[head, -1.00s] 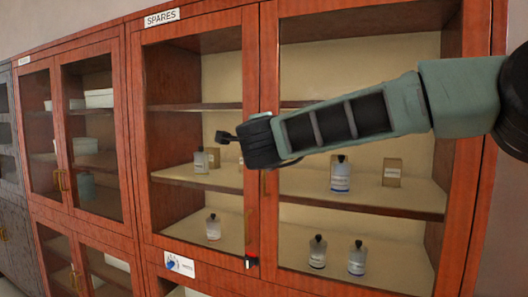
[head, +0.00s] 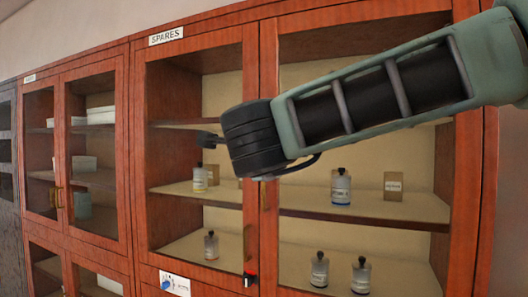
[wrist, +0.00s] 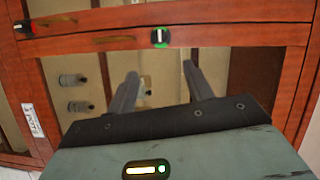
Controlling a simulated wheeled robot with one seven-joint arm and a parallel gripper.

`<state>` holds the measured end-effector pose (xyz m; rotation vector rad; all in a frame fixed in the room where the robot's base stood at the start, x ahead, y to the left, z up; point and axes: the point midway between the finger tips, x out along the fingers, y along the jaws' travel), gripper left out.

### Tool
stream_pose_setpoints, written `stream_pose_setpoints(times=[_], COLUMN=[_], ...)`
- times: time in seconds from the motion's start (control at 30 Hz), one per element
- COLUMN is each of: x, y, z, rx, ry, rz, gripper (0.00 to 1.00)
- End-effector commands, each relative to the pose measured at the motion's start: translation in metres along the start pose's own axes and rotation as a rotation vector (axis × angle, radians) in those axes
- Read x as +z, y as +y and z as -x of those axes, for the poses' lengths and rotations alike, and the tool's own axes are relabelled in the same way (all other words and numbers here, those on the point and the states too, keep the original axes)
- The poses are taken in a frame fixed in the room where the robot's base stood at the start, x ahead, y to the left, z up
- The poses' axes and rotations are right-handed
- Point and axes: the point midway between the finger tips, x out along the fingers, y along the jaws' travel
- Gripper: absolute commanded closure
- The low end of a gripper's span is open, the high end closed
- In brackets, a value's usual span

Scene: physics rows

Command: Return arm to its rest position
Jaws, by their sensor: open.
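My arm (head: 375,95) reaches in from the upper right of the head view, across the front of the wooden cabinet marked SPARES. My gripper (head: 207,139) is at its left end, small and partly hidden behind the black wrist. In the wrist view, the two grey fingers of my gripper (wrist: 162,75) stand apart with nothing between them. They point towards the cabinet front, with the red-brown door frame (wrist: 215,38) beyond them. Whether there is any contact with the cabinet cannot be told, but none shows.
The SPARES cabinet (head: 137,150) has glazed doors that look shut, with bottles and small boxes on its shelves. A black and red knob (head: 249,281) and a metal handle (head: 247,243) sit on its front. Another glazed cabinet section (head: 75,150) continues to the left.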

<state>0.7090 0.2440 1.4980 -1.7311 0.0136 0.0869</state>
Motion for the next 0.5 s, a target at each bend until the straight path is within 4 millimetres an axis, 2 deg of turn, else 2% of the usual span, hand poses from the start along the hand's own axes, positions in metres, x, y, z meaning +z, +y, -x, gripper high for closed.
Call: stream_pose_setpoints(times=[0.2,0.33,0.43,0.5], x=[0.005,0.032,0.063,0.079], y=[0.002,0.015,0.045,0.079], z=[0.002,0.016,0.04,0.063], rx=[-0.012,-0.062,-0.097,-0.1], ry=[-0.027,-0.176,-0.377,-0.535], rz=[0.025,0.161,0.356,0.517], gripper=[0.49,0.49,0.49,0.49])
